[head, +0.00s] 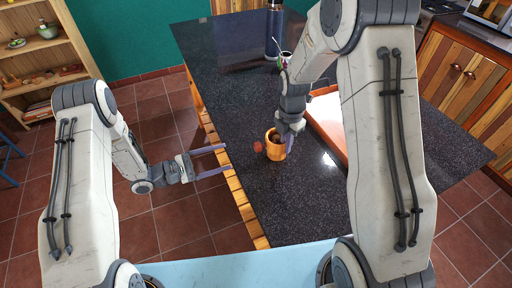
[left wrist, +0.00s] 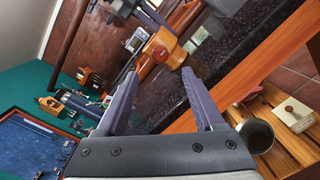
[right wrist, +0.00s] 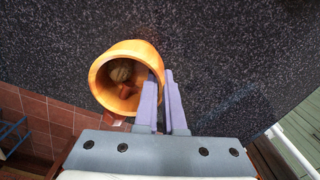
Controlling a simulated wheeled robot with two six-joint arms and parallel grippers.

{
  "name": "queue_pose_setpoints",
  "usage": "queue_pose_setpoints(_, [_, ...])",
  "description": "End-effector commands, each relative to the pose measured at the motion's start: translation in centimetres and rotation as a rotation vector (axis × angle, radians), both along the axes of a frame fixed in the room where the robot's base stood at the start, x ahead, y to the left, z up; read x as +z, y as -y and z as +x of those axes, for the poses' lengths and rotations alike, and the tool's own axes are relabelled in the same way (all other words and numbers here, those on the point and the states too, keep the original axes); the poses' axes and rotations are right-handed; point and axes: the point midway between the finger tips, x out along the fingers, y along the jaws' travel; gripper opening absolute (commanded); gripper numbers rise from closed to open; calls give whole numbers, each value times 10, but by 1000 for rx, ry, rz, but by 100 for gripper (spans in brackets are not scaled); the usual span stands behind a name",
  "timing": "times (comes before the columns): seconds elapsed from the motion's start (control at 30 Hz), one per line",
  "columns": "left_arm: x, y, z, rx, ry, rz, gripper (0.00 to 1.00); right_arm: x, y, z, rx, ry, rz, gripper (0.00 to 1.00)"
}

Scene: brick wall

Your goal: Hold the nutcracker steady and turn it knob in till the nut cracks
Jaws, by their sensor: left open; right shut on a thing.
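The nutcracker (head: 275,150) is an orange wooden cup standing upright on the dark counter, with a red knob (head: 257,147) sticking out of its left side. In the right wrist view, a brown nut (right wrist: 122,71) lies inside the cup (right wrist: 143,49), beside a reddish-brown piece. My right gripper (right wrist: 160,75) is shut on the cup's wall, one finger inside the rim and one outside. My left gripper (head: 226,159) is open and empty, left of the knob and apart from it, its fingers pointing towards the nutcracker. The cup also shows beyond its fingers in the left wrist view (left wrist: 165,48).
The dark speckled counter (head: 225,85) has a wooden slatted side below its left edge. An orange-rimmed tray (head: 328,138) lies right of the nutcracker. The counter in front is clear.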

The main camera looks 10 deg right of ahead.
Motion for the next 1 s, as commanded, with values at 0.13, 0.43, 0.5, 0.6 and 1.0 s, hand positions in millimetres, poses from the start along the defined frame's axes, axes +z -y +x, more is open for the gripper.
queue_pose_setpoints(0.13, [0,17,3,-6,-8,-2,70,0,0,0,0,1,1,0])
queue_pose_setpoints(0.43, [0,75,15,-6,-5,0,70,0,0,0,0,1,1,0])
queue_pose_setpoints(0.5, [0,87,18,-4,-4,1,70,0,0,0,0,1,1,0])
queue_pose_setpoints(0.6, [0,101,21,-3,-5,2,70,0,0,0,0,1,1,0])
queue_pose_setpoints(1.0, [0,115,25,1,-5,1,70,0,0,0,0,1,1,0])
